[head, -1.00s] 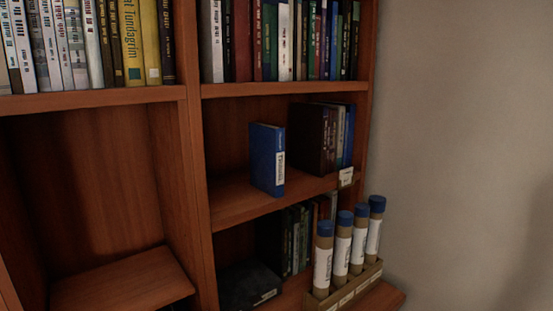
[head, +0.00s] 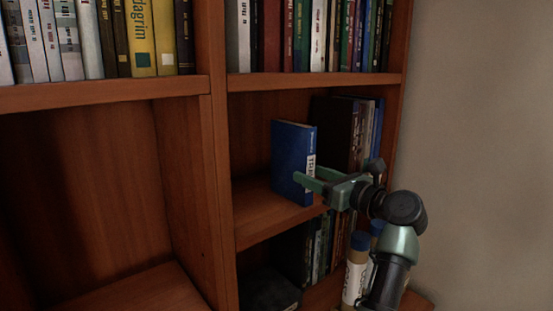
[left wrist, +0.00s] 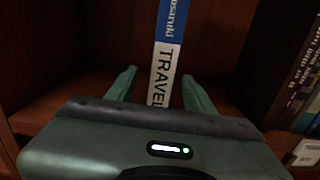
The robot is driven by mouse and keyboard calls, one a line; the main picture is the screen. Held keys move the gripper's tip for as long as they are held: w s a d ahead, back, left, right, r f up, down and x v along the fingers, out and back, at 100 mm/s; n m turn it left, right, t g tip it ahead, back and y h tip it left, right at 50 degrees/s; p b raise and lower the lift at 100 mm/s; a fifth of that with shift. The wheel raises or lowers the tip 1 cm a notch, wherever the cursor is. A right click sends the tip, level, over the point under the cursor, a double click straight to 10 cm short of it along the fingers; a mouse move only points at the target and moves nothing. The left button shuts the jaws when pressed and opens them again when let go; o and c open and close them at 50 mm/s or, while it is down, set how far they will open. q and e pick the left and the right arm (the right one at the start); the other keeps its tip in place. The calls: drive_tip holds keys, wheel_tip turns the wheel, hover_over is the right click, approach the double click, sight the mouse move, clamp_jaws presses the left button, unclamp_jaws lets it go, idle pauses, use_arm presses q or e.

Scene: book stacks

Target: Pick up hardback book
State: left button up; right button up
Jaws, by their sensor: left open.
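The blue hardback book (head: 290,150) stands upright on the middle shelf of the right bay, its spine facing out. In the left wrist view the spine (left wrist: 172,28) is blue at the top with a white label reading "TRAVEL". My left gripper (head: 308,174) is open in front of the book, its fingers pointing at it. In the left wrist view its two fingers (left wrist: 160,82) are spread to either side of the spine, with a gap beside it. The lower spine is hidden behind the gripper body. My right gripper is not in view.
Dark books (head: 333,130) stand to the right on the same shelf (head: 262,222). A vertical divider (head: 218,180) is to the left, and a shelf board (head: 315,84) with books is above. Blue-capped tubes (head: 357,268) stand below, partly hidden by my arm. The shelf left of the book is clear.

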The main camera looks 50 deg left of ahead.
sight(294, 169)
use_arm(q)
drive_tip(key=shift+a+r, duration=0.15)
drive_tip(key=shift+a, duration=0.15)
drive_tip(key=shift+a+r+p, duration=0.1)
drive_tip(key=shift+a+p, duration=0.05)
drive_tip(key=shift+p, duration=0.25)
drive_tip(key=shift+w+a+p, duration=0.15)
drive_tip(key=shift+a+p, duration=1)
drive_tip(key=a, duration=0.1)
drive_tip(key=a+p, duration=0.1)
drive_tip(key=shift+w+a+f+p, duration=0.15)
drive_tip(key=shift+a+f+p, duration=0.15)
drive_tip(key=shift+a, duration=0.1)
drive_tip(key=shift+a+f, duration=0.2)
drive_tip(key=shift+a, duration=0.4)
drive_tip(key=shift+d, duration=0.15)
clamp_jaws()
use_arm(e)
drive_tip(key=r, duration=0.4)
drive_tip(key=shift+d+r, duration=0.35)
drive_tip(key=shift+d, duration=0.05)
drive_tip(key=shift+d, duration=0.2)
